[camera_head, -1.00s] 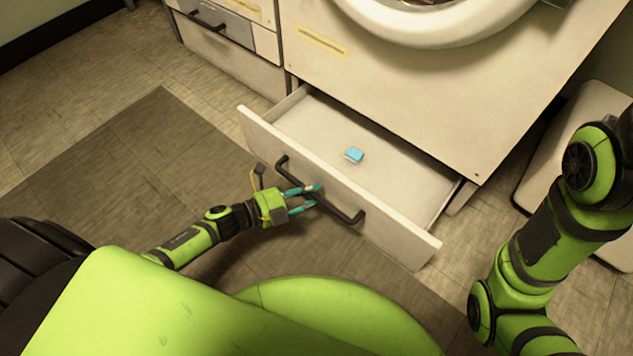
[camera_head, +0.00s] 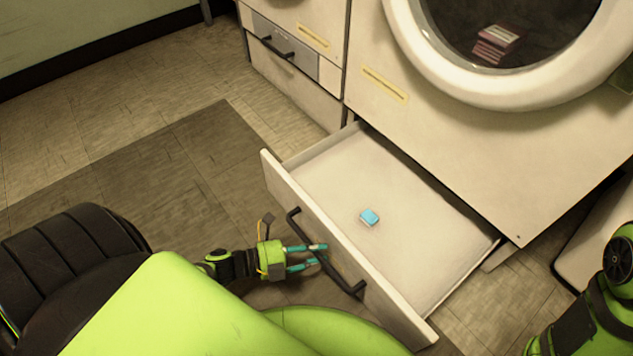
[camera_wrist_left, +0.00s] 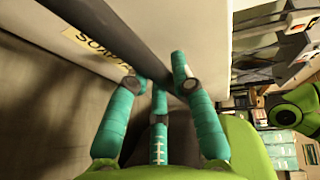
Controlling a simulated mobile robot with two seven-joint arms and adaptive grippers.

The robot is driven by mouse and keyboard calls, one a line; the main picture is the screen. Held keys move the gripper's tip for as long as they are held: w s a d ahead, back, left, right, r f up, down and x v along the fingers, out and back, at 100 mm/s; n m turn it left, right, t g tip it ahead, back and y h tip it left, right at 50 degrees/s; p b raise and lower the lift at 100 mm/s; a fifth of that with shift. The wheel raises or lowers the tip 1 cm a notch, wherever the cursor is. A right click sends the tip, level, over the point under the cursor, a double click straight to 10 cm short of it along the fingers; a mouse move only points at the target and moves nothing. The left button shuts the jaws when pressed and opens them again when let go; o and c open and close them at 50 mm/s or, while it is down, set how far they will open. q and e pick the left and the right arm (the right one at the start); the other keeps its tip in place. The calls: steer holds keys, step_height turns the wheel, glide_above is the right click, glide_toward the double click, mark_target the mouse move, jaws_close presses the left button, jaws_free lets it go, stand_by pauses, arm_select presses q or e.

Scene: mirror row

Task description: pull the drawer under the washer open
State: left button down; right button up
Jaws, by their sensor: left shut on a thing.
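The drawer (camera_head: 455,262) under the washer (camera_head: 450,130) stands well open. Its white front panel (camera_head: 375,285) carries a dark bar handle (camera_head: 343,281).
A second unit with a closed drawer (camera_head: 297,85) stands to the left of the washer. A pale bin-like object (camera_head: 590,235) stands to the right. A dark mat (camera_head: 160,170) lies on the tiled floor, with open floor at the left.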

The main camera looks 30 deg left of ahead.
arm_select(q)
steer(key=shift+a, duration=0.1)
steer(key=c, duration=1)
jaws_free()
steer(key=shift+c, duration=0.2)
steer(key=v, duration=1.2)
steer(key=shift+r, duration=0.15)
